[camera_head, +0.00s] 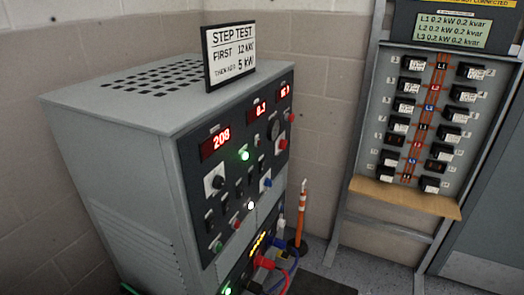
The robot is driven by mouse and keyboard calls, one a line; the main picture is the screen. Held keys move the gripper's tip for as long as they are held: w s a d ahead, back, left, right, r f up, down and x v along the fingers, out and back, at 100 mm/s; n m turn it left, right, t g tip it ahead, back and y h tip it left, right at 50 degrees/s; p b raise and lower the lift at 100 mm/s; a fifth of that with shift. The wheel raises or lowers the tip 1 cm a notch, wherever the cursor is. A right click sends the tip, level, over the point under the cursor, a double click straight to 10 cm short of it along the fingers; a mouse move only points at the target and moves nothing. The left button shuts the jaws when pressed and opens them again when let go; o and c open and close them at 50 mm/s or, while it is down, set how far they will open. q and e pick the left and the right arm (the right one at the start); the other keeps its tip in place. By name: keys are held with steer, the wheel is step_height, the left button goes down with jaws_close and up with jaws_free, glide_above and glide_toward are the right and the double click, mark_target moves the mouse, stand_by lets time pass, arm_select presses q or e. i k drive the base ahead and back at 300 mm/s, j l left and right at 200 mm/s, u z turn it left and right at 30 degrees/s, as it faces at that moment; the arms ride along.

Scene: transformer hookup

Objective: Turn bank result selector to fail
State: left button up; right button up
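A grey cabinet (115,140) stands at left centre with a dark control panel (190,160) on its front. The panel carries red displays, one reading 208 (221,142), toggle switches, lamps and knobs. A black knob on a white plate (214,184) sits at its lower left, and a round dark dial (273,129) at its upper right. No label reading bank result is legible, so I cannot tell which control is the selector or its setting. Neither of my grippers is in view.
A STEP TEST sign (229,54) stands on the cabinet. Coloured cables (272,264) plug in low on its front. A striped orange post (301,215) stands beside it. A breaker board (423,118) with a display (452,29) and wooden ledge (404,197) is at right.

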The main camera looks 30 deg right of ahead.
mark_target(267, 182)
steer(key=z, duration=1)
